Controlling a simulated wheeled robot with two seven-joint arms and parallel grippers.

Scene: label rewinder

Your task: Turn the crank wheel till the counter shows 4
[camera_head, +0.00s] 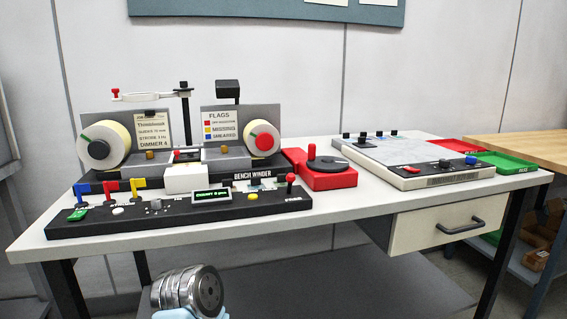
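The likely crank wheel is a black disc (327,164) with a small upright knob, on top of a red box (327,181) at the right end of the bench winder. A small dark display (212,195) with green text sits on the front control panel (130,220); its digit is too small to read surely. Two white label rolls stand on the winder, the left roll (101,145) and the right roll (252,137) with a red hub. Neither gripper shows. A silver rounded joint (187,290) at the bottom appears to be part of my arm.
The white table (375,199) carries it all. The panel has colored flags, knobs and a red-topped lever (291,180). Right of the red box stands a flat pale console (425,160), then red and green trays (503,162). A drawer (440,222) hangs below the table.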

